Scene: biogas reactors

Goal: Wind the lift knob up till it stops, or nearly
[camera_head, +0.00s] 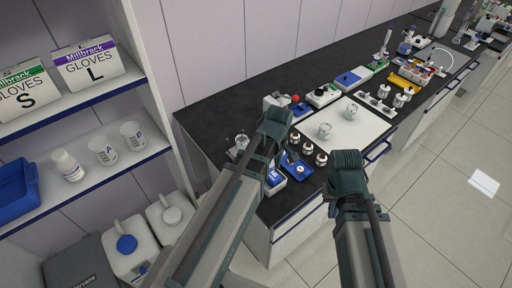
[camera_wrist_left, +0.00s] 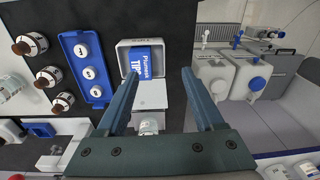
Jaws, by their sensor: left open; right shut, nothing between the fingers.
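I cannot make out the lift knob for certain in either view. A small glass vessel (camera_head: 242,142) stands at the near left end of the black bench; a glass vessel (camera_wrist_left: 148,126) also shows below a pale plate (camera_wrist_left: 150,95) in the left wrist view, partly hidden by my gripper. My left gripper (camera_wrist_left: 159,74) is open, its fingers spread on both sides of the pale plate and a white box with a blue tip pack (camera_wrist_left: 146,60). Nothing shows held between the fingers. In the head view, my left arm reaches over the bench's near end.
A blue rack (camera_wrist_left: 85,66) with white-capped vials and several brown bottles (camera_wrist_left: 48,76) stand left of the gripper. White canisters (camera_wrist_left: 255,72) are beyond the bench edge. A white mat (camera_head: 362,128) holds glass beakers. Shelves (camera_head: 90,175) stand close at left.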

